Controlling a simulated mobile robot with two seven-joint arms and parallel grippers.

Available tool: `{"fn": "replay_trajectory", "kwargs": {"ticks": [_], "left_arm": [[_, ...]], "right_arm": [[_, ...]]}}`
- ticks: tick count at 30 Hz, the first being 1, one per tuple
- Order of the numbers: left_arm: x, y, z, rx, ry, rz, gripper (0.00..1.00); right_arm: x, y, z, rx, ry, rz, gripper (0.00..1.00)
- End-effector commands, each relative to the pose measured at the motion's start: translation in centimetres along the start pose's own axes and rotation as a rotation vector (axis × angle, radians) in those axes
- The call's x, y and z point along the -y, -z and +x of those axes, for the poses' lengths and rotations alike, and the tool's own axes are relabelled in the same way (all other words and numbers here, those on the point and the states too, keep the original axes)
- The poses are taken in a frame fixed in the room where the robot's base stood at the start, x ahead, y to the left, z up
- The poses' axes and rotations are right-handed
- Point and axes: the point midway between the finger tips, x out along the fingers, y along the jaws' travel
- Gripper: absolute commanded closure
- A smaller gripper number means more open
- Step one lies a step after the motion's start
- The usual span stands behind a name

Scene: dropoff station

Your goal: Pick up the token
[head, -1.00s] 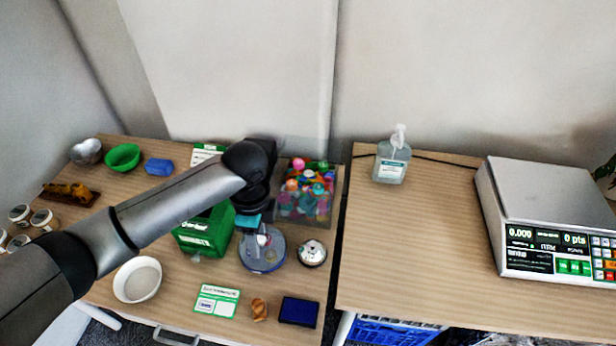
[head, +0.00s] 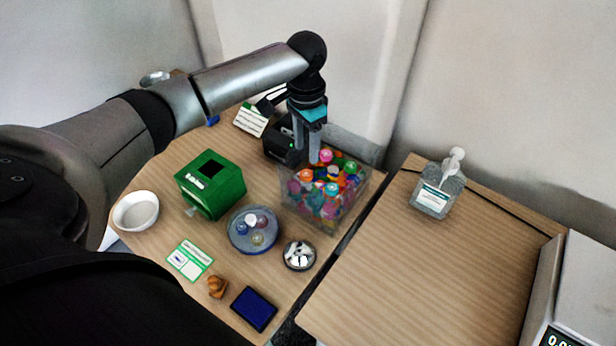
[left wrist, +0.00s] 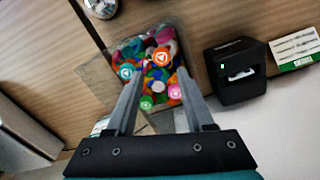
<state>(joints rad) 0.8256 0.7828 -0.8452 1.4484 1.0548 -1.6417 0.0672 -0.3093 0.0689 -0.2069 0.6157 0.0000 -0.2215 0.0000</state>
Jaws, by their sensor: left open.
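I cannot tell which piece is the token. A clear bin (head: 326,218) is filled with colourful round pieces, some with a white triangle mark; one orange piece (head: 306,175) lies near its top. My left gripper (head: 313,158) is open and empty, pointing down at the bin's back edge. In the left wrist view the left gripper (left wrist: 157,84) has its fingers apart, with the bin's pieces, an orange one (left wrist: 161,54) among them, showing between and beyond them. A round blue-grey dish (head: 239,240) in front of the bin holds several small discs.
A green box (head: 210,183) with a top opening stands left of the dish. A black device (left wrist: 237,72) stands close beside the bin. A sanitizer bottle (head: 437,190) stands on the right table.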

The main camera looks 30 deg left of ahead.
Motion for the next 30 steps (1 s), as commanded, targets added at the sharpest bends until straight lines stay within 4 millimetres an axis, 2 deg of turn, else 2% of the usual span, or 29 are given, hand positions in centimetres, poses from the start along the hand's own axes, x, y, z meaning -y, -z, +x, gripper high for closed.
{"fn": "replay_trajectory", "kwargs": {"ticks": [1, 3, 10, 18, 21, 28, 30], "left_arm": [[0.0, 0.0, 1.1, 0.002, 0.0, 0.001, 0.47], [0.0, 0.0, 2.0, 0.002, 0.0, 0.002, 0.47], [0.0, 0.1, 3.5, 0.001, 0.001, 0.002, 0.47], [0.3, 0.4, 7.5, 0.001, 0.0, 0.004, 0.47], [0.3, 0.4, 8.1, 0.001, 0.001, 0.003, 0.47], [0.3, 0.4, 8.1, 0.0, 0.001, 0.003, 0.47], [0.3, 0.4, 8.1, 0.0, 0.001, 0.003, 0.54]], "right_arm": [[-0.1, 0.1, 0.4, -0.002, -0.001, 0.0, 0.5], [-0.2, 0.2, 0.6, -0.004, -0.003, 0.0, 0.5], [-0.9, 0.7, 0.9, -0.012, -0.012, 0.002, 0.5], [-1.3, 0.6, 2.2, -0.013, -0.018, 0.005, 0.5], [-1.3, 0.6, 2.3, -0.014, -0.018, 0.005, 0.5], [-1.3, 0.7, 2.2, -0.014, -0.017, 0.004, 0.5], [-1.3, 0.7, 2.2, -0.014, -0.017, 0.004, 0.5]]}}
